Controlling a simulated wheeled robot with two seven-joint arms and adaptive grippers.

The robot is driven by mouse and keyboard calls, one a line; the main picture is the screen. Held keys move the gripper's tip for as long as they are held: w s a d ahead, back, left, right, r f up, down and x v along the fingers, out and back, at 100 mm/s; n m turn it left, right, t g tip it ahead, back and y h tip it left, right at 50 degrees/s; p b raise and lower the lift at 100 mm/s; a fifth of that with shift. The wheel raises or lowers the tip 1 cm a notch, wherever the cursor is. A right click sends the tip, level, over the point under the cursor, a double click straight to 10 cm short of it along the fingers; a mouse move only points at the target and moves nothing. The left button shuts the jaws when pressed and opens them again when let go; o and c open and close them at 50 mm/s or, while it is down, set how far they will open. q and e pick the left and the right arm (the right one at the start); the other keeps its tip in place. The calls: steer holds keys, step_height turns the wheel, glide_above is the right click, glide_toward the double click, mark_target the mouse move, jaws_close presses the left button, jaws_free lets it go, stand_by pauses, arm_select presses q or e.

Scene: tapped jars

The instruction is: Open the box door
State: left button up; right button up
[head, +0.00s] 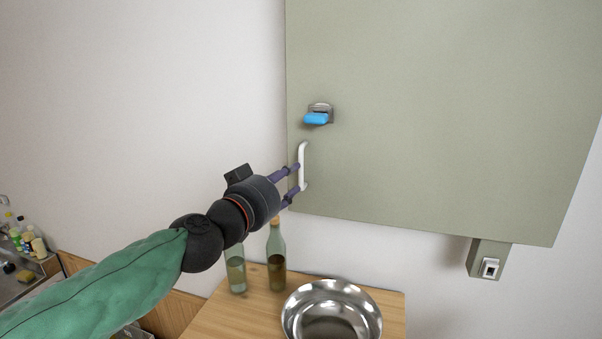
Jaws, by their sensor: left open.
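A large grey-green box (440,100) hangs on the wall, its flat front filling the upper right of the head view. A white vertical handle (303,160) sits near the lower left edge of that front. A bright blue piece (316,118) on a metal mount is above the handle. My left gripper (294,182) is open, with its purple fingers at the handle, one above the other. I cannot tell whether they touch it. The door looks flush with the box, with no gap seen. My right gripper is not in view.
Below, a wooden table (255,312) holds a shiny metal bowl (331,312) and two glass bottles, a darker one (276,262) and a paler one (236,272). A small grey-green wall box (489,260) is at lower right. Several small bottles stand at far left.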

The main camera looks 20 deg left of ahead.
mark_target(302, 168)
arm_select(q)
steer(key=shift+b+x, duration=0.4)
steer(key=shift+x, duration=2.8)
steer(key=shift+s, duration=0.1)
jaws_close()
